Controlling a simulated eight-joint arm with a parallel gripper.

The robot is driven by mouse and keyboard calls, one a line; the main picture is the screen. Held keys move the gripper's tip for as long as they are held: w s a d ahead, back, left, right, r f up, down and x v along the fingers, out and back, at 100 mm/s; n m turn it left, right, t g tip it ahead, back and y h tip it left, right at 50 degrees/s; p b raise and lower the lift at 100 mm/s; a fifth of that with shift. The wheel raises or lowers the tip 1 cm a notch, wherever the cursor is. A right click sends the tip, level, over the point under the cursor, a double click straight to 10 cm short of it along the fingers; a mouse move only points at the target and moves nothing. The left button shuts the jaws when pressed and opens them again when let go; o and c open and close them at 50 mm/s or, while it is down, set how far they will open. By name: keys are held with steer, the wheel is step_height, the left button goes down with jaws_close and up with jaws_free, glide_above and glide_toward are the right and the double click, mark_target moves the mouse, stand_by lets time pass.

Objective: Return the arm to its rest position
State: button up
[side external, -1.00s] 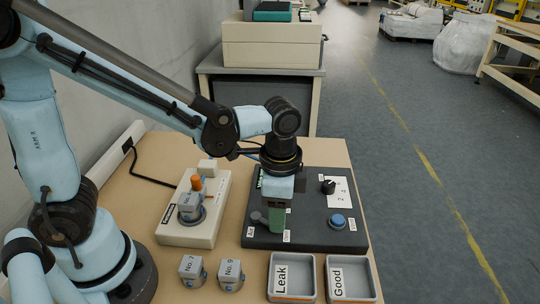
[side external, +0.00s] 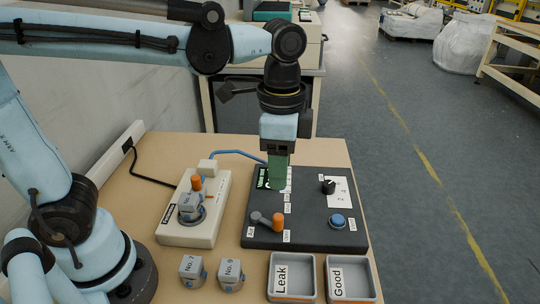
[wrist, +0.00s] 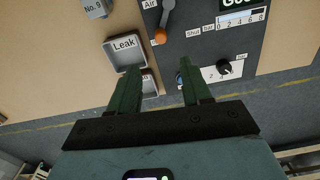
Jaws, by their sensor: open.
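My gripper (side external: 278,183) hangs pointing down above the dark panel (side external: 322,237), its green fingers apart from the panel in height as far as I can tell. In the wrist view the two fingers (wrist: 157,72) are spread with nothing between them. The panel's lever has an orange knob (side external: 277,221), and this knob also shows in the wrist view (wrist: 161,36). The panel also has a black dial (side external: 328,187), a blue button (side external: 338,221) and a display partly hidden by my gripper in the side view.
A cream station (side external: 186,232) holds a grey part (side external: 190,203) beside an orange-topped post. Two grey parts, one (side external: 192,267) and another labelled No. 9 (side external: 231,271), stand on the table. The Leak tray (side external: 292,297) and Good tray (side external: 350,298) look empty. A cabinet stands behind.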

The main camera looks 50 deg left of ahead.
steer(key=s+a+f+n+t, duration=0.1)
steer(key=a+f+n+t, duration=0.2)
steer(key=a+n+t, duration=0.4)
steer(key=a+n, duration=0.2)
steer(key=a, duration=0.2)
steer(key=shift+s+a+f+n, duration=0.2)
steer(key=shift+f+n, duration=0.1)
steer(key=shift+n, duration=0.1)
